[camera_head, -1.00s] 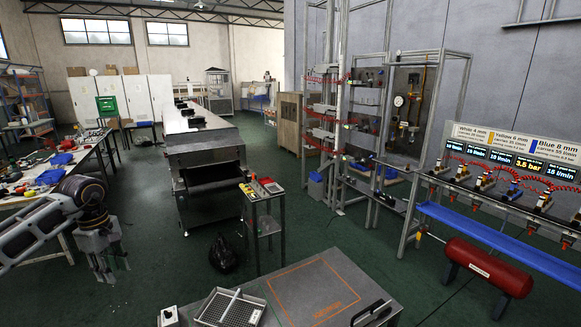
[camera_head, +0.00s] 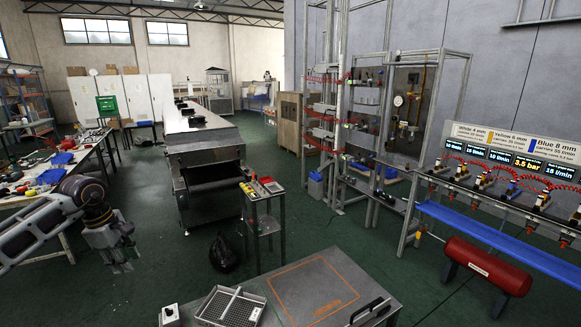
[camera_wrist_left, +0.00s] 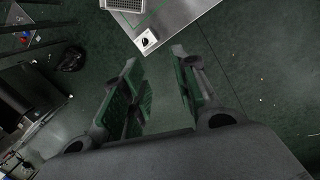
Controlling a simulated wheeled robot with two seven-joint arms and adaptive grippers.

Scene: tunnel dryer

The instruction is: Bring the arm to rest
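My left arm comes in from the left in the head view. Its left gripper (camera_head: 122,262) hangs pointing down over the green floor, left of the dryer. In the left wrist view the left gripper (camera_wrist_left: 160,95) shows two fingers with green pads standing apart, with only floor between them. It is open and empty. My right gripper is not in view.
A grey table (camera_head: 345,285) with an orange outlined square stands at the front, bearing a wire tray (camera_head: 230,307). The tunnel dryer (camera_head: 205,155) stands behind. A cluttered workbench (camera_head: 95,150) is at left. A black bag (camera_head: 223,253) lies on the floor.

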